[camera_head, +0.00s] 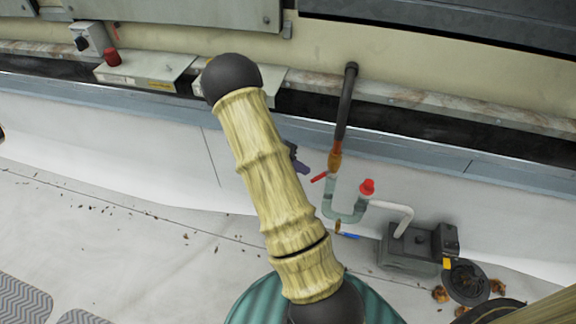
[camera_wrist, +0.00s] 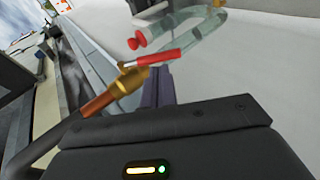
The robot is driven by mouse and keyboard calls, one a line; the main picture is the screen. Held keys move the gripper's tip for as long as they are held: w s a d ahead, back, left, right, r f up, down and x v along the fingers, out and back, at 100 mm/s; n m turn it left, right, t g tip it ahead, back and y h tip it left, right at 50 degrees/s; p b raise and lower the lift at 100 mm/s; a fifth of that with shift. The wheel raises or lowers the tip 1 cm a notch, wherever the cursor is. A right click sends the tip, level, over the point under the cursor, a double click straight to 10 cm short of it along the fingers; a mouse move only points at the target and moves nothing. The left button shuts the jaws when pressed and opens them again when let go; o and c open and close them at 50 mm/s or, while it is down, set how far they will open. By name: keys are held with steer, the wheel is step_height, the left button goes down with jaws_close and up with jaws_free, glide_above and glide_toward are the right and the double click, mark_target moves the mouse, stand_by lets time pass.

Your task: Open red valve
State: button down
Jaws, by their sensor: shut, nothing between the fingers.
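The red valve is a red lever handle (camera_head: 319,177) on a brass body (camera_head: 334,160), at the foot of a dark vertical pipe near the wall.
A greenish U-shaped pipe (camera_head: 328,208) with a red cap (camera_head: 367,187) runs below the valve. A blue lever (camera_head: 350,236) sits under it. A grey pump box (camera_head: 408,250) stands to the right. The pale floor (camera_head: 120,245) at left is largely clear.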

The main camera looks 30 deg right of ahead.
mark_target(322, 174)
steer(key=b+x, duration=0.1)
steer(key=x, duration=0.2)
steer(key=shift+f, duration=0.1)
